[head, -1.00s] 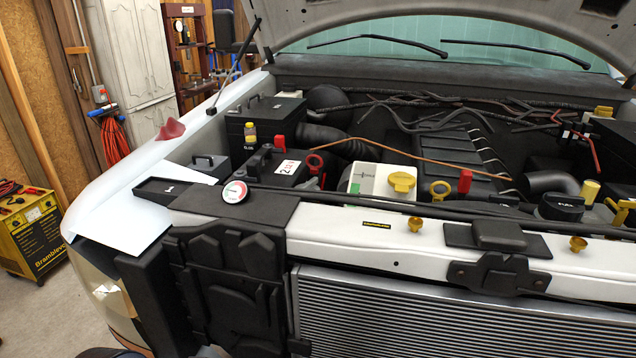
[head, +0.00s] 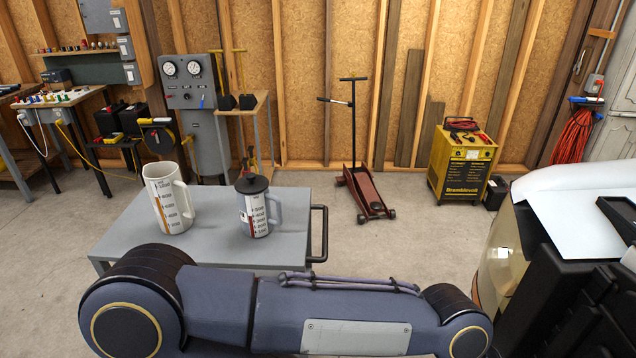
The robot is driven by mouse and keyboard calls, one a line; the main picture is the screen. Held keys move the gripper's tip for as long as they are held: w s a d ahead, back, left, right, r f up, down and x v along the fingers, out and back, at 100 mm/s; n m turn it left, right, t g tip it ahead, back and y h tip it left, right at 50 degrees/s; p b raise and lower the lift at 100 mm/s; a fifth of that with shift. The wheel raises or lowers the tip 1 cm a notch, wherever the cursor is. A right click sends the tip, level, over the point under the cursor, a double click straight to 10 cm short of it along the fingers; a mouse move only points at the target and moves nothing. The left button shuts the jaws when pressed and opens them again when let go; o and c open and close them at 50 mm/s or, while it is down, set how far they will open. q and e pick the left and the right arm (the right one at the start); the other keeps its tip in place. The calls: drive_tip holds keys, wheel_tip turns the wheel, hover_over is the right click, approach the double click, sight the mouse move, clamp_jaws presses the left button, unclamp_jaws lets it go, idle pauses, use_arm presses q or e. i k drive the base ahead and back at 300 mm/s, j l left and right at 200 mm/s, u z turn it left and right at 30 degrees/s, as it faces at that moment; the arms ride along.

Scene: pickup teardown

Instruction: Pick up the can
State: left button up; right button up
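Two measuring vessels stand upright on a grey cart top (head: 130,232). One is a white jug (head: 168,200) with printed scale marks and a handle, on the left. I cannot tell for certain which one is the can. My blue-grey arm crosses the bottom of the view in front of the cart. Neither gripper is in view.
The cart has a dark handle (head: 319,232) on its right. A red floor jack (head: 366,192) and a yellow charger (head: 460,165) stand behind. The white vehicle front (head: 580,210) is at the right. Floor between cart and vehicle is clear.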

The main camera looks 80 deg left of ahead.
sight(256, 209)
drive_tip(key=k+u, duration=0.15)
drive_tip(key=u, duration=0.25)
drive_tip(key=k+j+u, duration=0.1)
drive_tip(key=u, duration=0.35)
drive_tip(key=k+j+u, duration=0.1)
drive_tip(key=u, duration=0.3)
drive_tip(key=k+j+u, duration=0.15)
drive_tip(key=u, duration=0.25)
drive_tip(key=k+j+u, duration=0.15)
drive_tip(key=j, duration=0.25)
drive_tip(key=k+j+u, duration=0.1)
drive_tip(key=j, duration=0.25)
drive_tip(key=k+j+u, duration=0.15)
drive_tip(key=j, duration=0.3)
drive_tip(key=k+j+u, duration=0.1)
drive_tip(key=j, duration=0.3)
drive_tip(key=k+j+u, duration=0.15)
drive_tip(key=j, duration=0.3)
drive_tip(key=i+j+z, duration=0.2)
drive_tip(key=j, duration=0.35)
drive_tip(key=i+j+z, duration=0.1)
drive_tip(key=i+j, duration=0.15)
drive_tip(key=i+j+z, duration=0.2)
drive_tip(key=i+j, duration=0.2)
drive_tip(key=j, duration=0.15)
